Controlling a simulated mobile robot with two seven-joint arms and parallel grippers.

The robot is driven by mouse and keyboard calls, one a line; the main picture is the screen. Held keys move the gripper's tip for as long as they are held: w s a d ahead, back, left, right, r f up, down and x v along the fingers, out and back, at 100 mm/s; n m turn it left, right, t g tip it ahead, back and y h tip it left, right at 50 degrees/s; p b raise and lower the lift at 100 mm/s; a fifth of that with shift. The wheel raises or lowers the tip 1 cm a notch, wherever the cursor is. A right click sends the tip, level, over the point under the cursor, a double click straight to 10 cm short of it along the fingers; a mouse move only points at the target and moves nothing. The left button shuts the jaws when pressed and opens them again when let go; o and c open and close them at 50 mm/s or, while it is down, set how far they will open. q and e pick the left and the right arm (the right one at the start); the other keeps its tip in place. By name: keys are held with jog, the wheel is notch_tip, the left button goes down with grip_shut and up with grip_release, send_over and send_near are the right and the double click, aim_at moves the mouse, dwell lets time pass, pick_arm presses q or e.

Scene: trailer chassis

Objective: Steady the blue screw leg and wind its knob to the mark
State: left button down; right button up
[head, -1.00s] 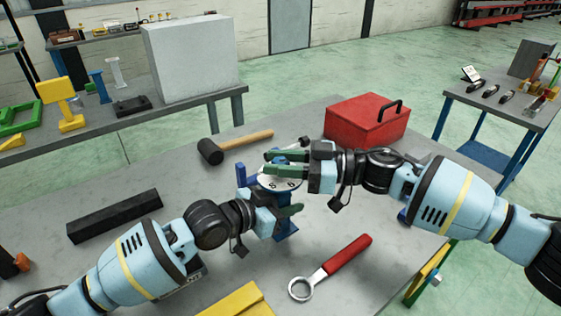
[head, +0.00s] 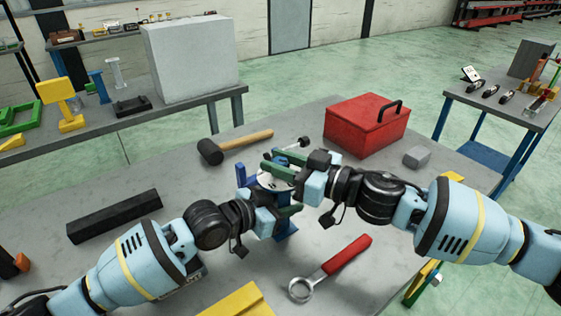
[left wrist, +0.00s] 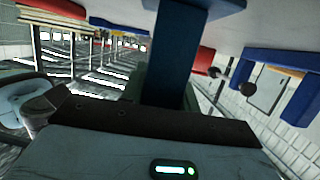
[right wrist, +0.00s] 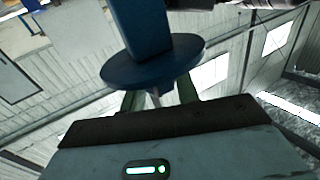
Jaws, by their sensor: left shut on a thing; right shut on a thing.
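The blue screw leg (head: 286,231) stands upright on the grey bench, mostly hidden by my grippers. My left gripper (head: 285,213) is shut around its post; in the left wrist view the blue post (left wrist: 175,50) runs between the fingers. A pale dial plate (head: 265,183) with dark dots sits at the leg's top. My right gripper (head: 272,164) is shut above it on the knob, which its fingers largely hide. The right wrist view shows a blue disc (right wrist: 150,70) close to those fingers. I cannot make out the mark.
A pale rod with a black end (head: 303,142) shows behind my right gripper. A mallet (head: 212,152), red toolbox (head: 362,130), grey block (head: 417,157), black bar (head: 115,216), red-handled ring wrench (head: 330,268) and yellow piece (head: 240,300) lie around on the bench.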

jog(key=m+t+h, duration=0.2)
jog(key=t, duration=0.1)
jog(key=m+t+h, duration=0.1)
jog(key=m+h, duration=0.1)
jog(key=shift+s+a+f+t, duration=0.1)
jog(key=shift+s+a+t, duration=0.15)
jog(key=shift+t, duration=0.15)
pick_arm(q)
jog(key=shift+d, duration=0.1)
pick_arm(e)
jog(key=shift+w+m+t+h, duration=0.1)
jog(key=shift+m+t+h, duration=0.8)
jog(key=shift+m+h, duration=0.3)
jog(key=shift+d, duration=0.1)
jog(key=shift+d+f+h, duration=0.1)
jog(key=shift+h, duration=0.4)
jog(key=o, duration=1)
jog(key=shift+w, duration=0.1)
jog(key=shift+c, duration=0.2)
jog(key=shift+d, duration=0.1)
jog(key=v, duration=1.2)
jog(key=shift+f, duration=0.1)
